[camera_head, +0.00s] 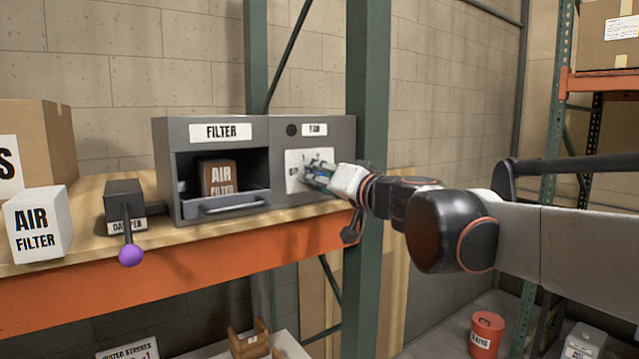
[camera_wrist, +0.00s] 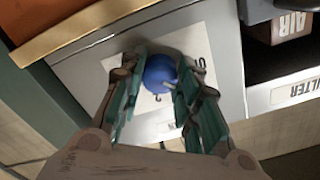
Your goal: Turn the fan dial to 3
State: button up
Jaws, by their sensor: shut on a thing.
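The fan dial (camera_wrist: 160,73) is a round blue knob in the wrist view, set on a white label plate (camera_wrist: 198,45) with dark markings. In the head view the plate (camera_head: 294,178) is on the right half of the grey box, and my gripper covers the dial. My gripper (camera_wrist: 162,80) has a finger on each side of the dial and is shut on it. In the head view my gripper (camera_head: 318,174) reaches the panel from the right. Most of the dial's markings are hidden or too small to read, so I cannot tell its setting.
The grey box has an open filter bay (camera_head: 184,164) holding a brown air filter box (camera_head: 217,177). A damper lever with a purple knob (camera_head: 131,255) and a white air filter box (camera_head: 38,224) stand left. A green post (camera_head: 367,80) rises behind my wrist.

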jog(key=m+b, duration=0.4)
jog(key=m, duration=1.9)
dwell(0.4)
jog(key=o, duration=1.1)
jog(key=shift+d, duration=0.1)
jog(key=v, duration=1.2)
